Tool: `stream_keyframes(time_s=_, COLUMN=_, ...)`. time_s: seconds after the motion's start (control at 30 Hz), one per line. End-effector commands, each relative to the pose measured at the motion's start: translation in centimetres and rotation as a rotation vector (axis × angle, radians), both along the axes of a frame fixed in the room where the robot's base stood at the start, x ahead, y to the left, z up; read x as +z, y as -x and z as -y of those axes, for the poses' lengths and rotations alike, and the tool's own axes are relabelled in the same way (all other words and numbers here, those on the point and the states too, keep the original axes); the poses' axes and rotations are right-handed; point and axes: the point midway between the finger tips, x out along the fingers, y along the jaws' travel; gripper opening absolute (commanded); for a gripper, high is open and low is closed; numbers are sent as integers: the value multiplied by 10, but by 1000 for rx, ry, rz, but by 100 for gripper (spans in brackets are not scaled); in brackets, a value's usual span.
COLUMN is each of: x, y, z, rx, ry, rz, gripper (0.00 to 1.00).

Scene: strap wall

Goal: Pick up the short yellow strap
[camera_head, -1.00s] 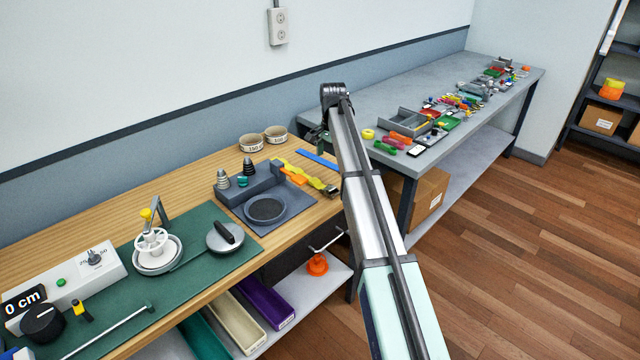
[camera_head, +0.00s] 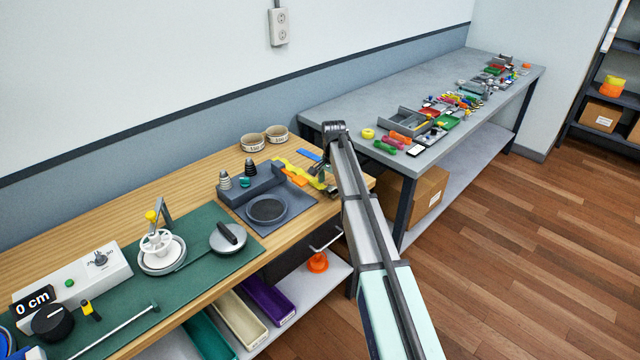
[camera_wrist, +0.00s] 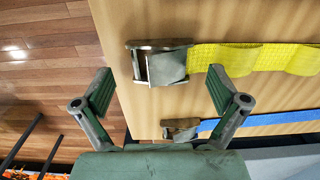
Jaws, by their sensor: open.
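The yellow strap (camera_head: 291,169) lies on the wooden bench near its right end. In the wrist view the yellow strap (camera_wrist: 260,58) runs off to the right from a metal buckle (camera_wrist: 160,64). My gripper (camera_wrist: 159,74) is open and empty, with its two fingers spread to the left and right of the buckle in the picture. No contact with the buckle shows. In the head view my arm hides most of the gripper.
A blue strap (camera_wrist: 245,122) with its own buckle (camera_wrist: 180,129) lies beside the yellow one. A dark grey fixture (camera_head: 250,187) and round dish (camera_head: 266,209) stand to the left. Two tape rolls (camera_head: 252,142) sit behind. The bench edge is close to the buckle.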

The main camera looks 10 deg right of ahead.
Motion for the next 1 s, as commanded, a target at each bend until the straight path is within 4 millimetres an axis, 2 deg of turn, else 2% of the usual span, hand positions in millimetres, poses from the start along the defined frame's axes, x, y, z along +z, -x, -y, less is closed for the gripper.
stream_keyframes(time_s=0.23, x=-3, y=0, z=0, rx=0, ry=0, rz=1, gripper=97)
stream_keyframes(time_s=0.27, x=-3, y=0, z=0, rx=0, ry=0, rz=1, gripper=90)
stream_keyframes(time_s=0.3, x=-3, y=0, z=0, rx=0, ry=0, rz=1, gripper=76)
stream_keyframes(time_s=0.43, x=-3, y=0, z=0, rx=0, ry=-1, rz=1, gripper=30)
stream_keyframes(time_s=0.47, x=-4, y=0, z=0, rx=0, ry=0, rz=0, gripper=27)
stream_keyframes(time_s=0.8, x=-3, y=0, z=0, rx=0, ry=0, rz=0, gripper=27)
stream_keyframes(time_s=1.0, x=7, y=0, z=0, rx=0, ry=1, rz=1, gripper=27)
